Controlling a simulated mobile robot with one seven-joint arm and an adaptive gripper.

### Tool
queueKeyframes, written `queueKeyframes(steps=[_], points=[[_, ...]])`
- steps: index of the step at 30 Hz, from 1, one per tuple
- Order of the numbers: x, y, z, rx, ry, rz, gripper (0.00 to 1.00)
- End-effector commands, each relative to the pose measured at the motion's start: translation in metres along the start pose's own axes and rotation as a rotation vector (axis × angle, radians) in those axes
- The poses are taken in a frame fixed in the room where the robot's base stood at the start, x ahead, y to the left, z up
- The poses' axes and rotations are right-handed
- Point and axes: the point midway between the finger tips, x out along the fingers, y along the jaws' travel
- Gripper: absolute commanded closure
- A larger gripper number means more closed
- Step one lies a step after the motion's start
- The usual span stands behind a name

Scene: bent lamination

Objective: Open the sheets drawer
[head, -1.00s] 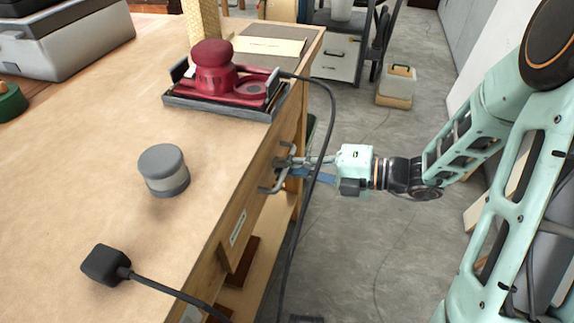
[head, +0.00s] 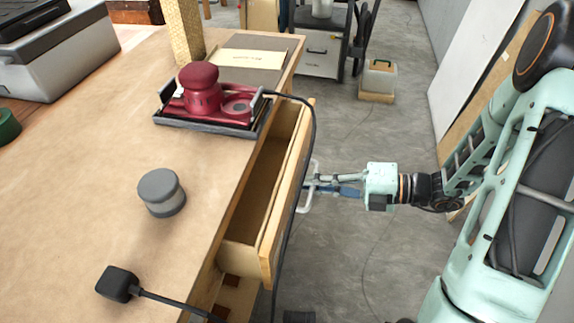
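The wooden drawer (head: 283,205) under the bench's right edge stands pulled out, and its box shows open from above. The visible part of its inside looks bare; the bench edge hides the rest. I cannot read a label on its front from here. A pale metal bar handle (head: 305,207) sits on the drawer front. My gripper (head: 311,184) reaches in from the right, with its fingers at the middle of this handle. The fingers look closed around the bar, though the fingertips are small in view.
On the workbench (head: 85,185) are a red sander (head: 202,92) in a dark tray, a grey round container (head: 162,193) and a black plug (head: 117,284). A black cable (head: 314,125) hangs over the drawer front.

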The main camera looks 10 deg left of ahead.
Motion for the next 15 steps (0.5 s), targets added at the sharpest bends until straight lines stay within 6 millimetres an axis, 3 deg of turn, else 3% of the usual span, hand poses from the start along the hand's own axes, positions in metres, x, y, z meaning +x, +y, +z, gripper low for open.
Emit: queueKeyframes(steps=[1, 6, 15], points=[[-0.018, 0.004, 0.001, 0.006, -0.005, -0.001, 1.0], [-0.063, -0.006, 0.0, 0.005, -0.003, 0.0, 1.0], [-0.128, -0.023, 0.0, 0.002, -0.001, -0.001, 1.0]])
